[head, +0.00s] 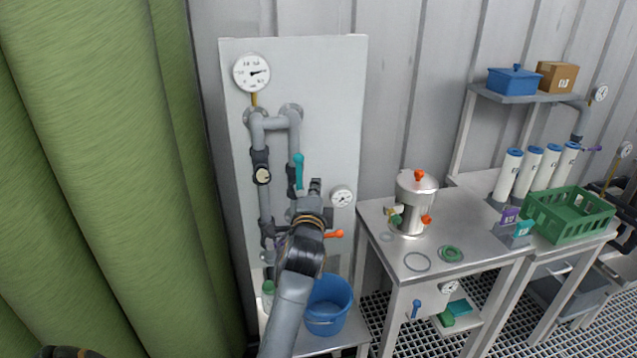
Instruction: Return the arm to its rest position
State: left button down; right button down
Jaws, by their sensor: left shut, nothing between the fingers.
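My left arm reaches up from the bottom middle of the head view. My left gripper (315,187) is shut and empty in front of the grey pipe panel (335,75). It appears close to the teal valve handle (298,170) and left of the lower gauge (342,196). Whether it touches the panel or pipes cannot be told. An orange handle (334,234) shows just right of my wrist. My forearm hides part of the lower pipework and overlaps the blue bucket (328,305). My right gripper is not in view.
A steel table (480,240) at right carries a steel vessel (416,200) and rings. Further right are white cylinders (525,175), a green crate (570,215) and a shelf (530,97). Grated floor (400,335) shows below.

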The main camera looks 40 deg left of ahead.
pick_arm(q)
jog(key=d+f+g+h, duration=0.15)
jog(key=d+f, duration=0.25)
jog(key=f, duration=0.7)
jog(key=d+f+g+h, duration=0.1)
jog(key=d+f+h, duration=0.3)
jog(key=f, duration=0.7)
jog(key=s+d+f+n+g+h, duration=0.1)
jog(key=s+d+f, duration=0.15)
jog(key=f, duration=0.55)
jog(key=s+d+f+n+g, duration=0.1)
jog(key=s+d+f+g, duration=0.1)
jog(key=s+f, duration=0.35)
jog(key=s+d+f+n+g+h, duration=0.1)
jog(key=s+d+f, duration=0.15)
jog(key=f, duration=0.75)
jog(key=s+d+f+n+g+h, duration=0.1)
jog(key=s+d+f+n+g, duration=0.25)
jog(key=s+f, duration=1.35)
jog(key=s+f+n+g, duration=0.1)
jog(key=s+f+g, duration=0.1)
jog(key=s, duration=1)
jog(key=s+f+n+g, duration=0.1)
jog(key=s+f, duration=0.3)
jog(key=s, duration=0.9)
jog(key=shift+a+f+n+g, duration=0.3)
jog(key=shift+f+n+g, duration=0.05)
jog(key=shift+g, duration=0.55)
